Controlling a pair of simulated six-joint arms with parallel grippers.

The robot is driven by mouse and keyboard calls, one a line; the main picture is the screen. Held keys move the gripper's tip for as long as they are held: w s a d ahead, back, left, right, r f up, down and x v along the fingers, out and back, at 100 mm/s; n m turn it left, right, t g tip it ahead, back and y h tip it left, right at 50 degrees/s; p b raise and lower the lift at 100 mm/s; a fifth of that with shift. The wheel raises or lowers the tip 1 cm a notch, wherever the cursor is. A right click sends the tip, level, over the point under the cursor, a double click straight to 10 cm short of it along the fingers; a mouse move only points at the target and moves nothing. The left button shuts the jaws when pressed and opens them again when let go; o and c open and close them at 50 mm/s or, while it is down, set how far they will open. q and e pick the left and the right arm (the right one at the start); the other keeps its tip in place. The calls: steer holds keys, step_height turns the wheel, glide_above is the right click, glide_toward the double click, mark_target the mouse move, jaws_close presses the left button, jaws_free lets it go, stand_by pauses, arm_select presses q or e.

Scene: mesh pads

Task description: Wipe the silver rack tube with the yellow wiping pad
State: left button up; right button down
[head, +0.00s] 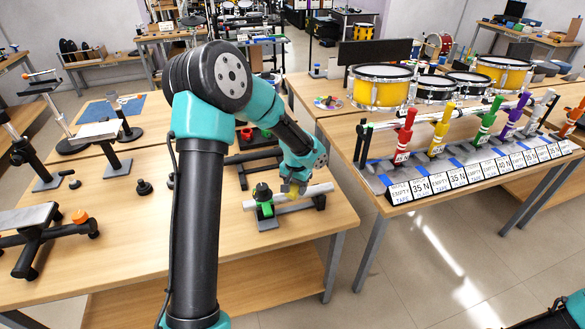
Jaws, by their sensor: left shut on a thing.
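The silver rack tube (313,191) lies across a small black stand on the near table. A black-and-green clamp (265,205) sits around its left part. My left gripper (293,187) is above the middle of the tube, pointing down, shut on the small yellow wiping pad (290,189). The pad is at the tube's upper side and seems to touch it, though the contact is too small to be sure. The gripper's wrist hides part of the fingers. My right gripper is not in view.
The near table (130,265) has black stands and a small black knob (144,187) at left. The table's front is clear.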

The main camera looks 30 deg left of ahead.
arm_select(q)
steer(key=shift+w+d+r, duration=0.1)
steer(key=shift+r, duration=4)
steer(key=m, duration=0.4)
steer(key=shift+w+a+f, duration=0.1)
steer(key=shift+a, duration=0.1)
steer(key=m, duration=0.5)
steer(key=shift+a, duration=0.25)
steer(key=shift+f, duration=0.15)
